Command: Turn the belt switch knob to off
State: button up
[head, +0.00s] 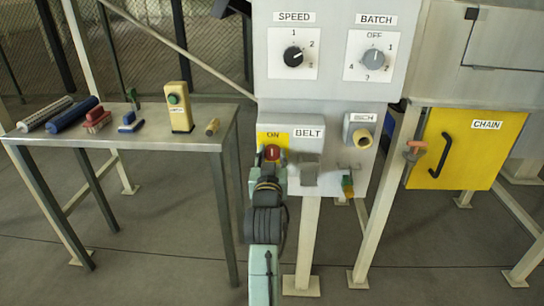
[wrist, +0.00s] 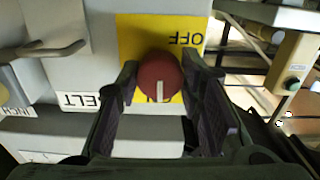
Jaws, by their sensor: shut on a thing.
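The belt switch knob (wrist: 160,80) is red with a white pointer line and sits on a yellow plate (wrist: 130,35). The pointer is toward the ON side; OFF is printed on the opposite side, upside down in the wrist view. In the head view the knob (head: 272,152) is just below the word ON, beside the BELT label (head: 308,133). My gripper (wrist: 163,78) has one finger on each side of the knob and is shut on it. In the head view my gripper (head: 271,163) and arm hide the lower part of the plate.
SPEED (head: 293,56) and BATCH (head: 374,56) dials are above. A table (head: 130,130) with brushes and a yellow box (head: 180,108) stands left; a yellow CHAIN door (head: 468,150) is right.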

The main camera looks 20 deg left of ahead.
jog(key=n+p, duration=0.2)
jog(key=n, duration=0.2)
jog(key=shift+r+p, duration=0.15)
jog(key=shift+p, duration=0.15)
jog(key=n+p, duration=0.2)
jog(key=n, duration=0.2)
jog(key=shift+d+n, duration=0.1)
jog(key=shift+n, duration=0.2)
jog(key=n+p, duration=0.2)
jog(key=n, duration=0.3)
jog(key=shift+p, duration=0.35)
jog(key=shift+n+p, duration=0.6)
jog(key=shift+n, duration=1.3)
jog(key=o, duration=1.2)
jog(key=shift+c, duration=0.2)
